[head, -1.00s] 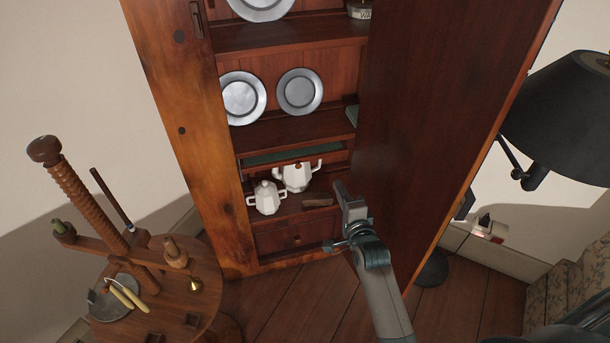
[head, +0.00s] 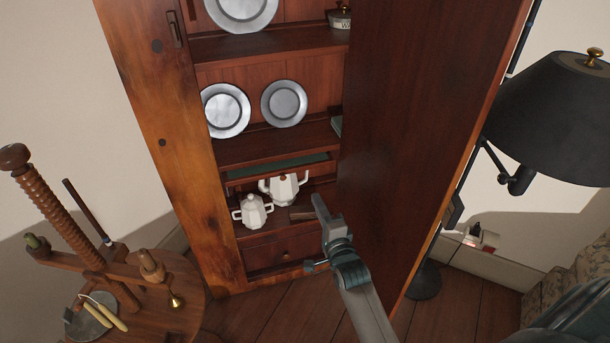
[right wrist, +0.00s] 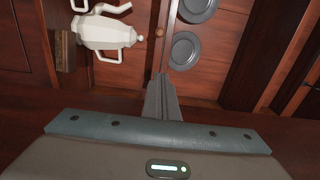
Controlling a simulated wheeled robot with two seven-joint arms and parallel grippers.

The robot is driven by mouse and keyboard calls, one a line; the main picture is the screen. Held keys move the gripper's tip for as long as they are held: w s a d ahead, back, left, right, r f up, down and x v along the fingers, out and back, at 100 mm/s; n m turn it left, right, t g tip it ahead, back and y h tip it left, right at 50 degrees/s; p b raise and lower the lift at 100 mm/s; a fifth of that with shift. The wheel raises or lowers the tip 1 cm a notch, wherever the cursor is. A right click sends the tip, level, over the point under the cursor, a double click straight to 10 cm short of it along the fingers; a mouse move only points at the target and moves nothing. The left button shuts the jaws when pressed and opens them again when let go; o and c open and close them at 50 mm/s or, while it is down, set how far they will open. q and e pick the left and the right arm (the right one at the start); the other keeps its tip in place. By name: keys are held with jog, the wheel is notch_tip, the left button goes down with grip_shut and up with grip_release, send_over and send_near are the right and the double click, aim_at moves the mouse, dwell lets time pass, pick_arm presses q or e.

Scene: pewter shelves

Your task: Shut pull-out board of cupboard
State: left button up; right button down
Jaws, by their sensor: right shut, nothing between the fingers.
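The cupboard (head: 168,200) stands open, with its tall door (head: 425,130) swung out to the right. A board with a green top (head: 277,168) shows as a thin strip under the plate shelf, above two white pots. How far it sticks out is hard to tell. My right gripper (head: 319,208) is shut and empty, in front of the lower opening, beside the door and right of a small brown block (head: 301,214). In the right wrist view its shut fingers (right wrist: 160,95) point into the cupboard; the board cannot be made out there. My left gripper is out of view.
White pots (head: 254,211) (head: 284,187) stand below the board, above a drawer (head: 281,252). Plates (head: 284,104) lean above. A round wooden table (head: 185,290) with a screw stand is at left, a black lamp (head: 560,125) at right. Some floor (head: 265,315) is clear.

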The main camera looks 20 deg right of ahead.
aim_at(302, 167)
jog(key=w, duration=0.3)
jog(key=w+d, duration=0.1)
jog(key=w, duration=0.7)
jog(key=shift+w+d, duration=0.2)
jog(key=shift+w, duration=0.4)
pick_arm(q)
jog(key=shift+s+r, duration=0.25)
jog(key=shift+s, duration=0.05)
pick_arm(e)
jog(key=shift+w, duration=0.15)
jog(key=shift+w+d+b, duration=0.1)
jog(key=shift+w+b, duration=0.15)
jog(key=shift+b, duration=0.05)
jog(key=shift+w, duration=0.45)
jog(key=shift+w+d, duration=0.15)
jog(key=shift+w, duration=0.35)
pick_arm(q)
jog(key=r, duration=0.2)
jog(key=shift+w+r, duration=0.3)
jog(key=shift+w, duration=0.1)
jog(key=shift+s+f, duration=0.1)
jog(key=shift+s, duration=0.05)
pick_arm(e)
jog(key=shift+s, duration=0.15)
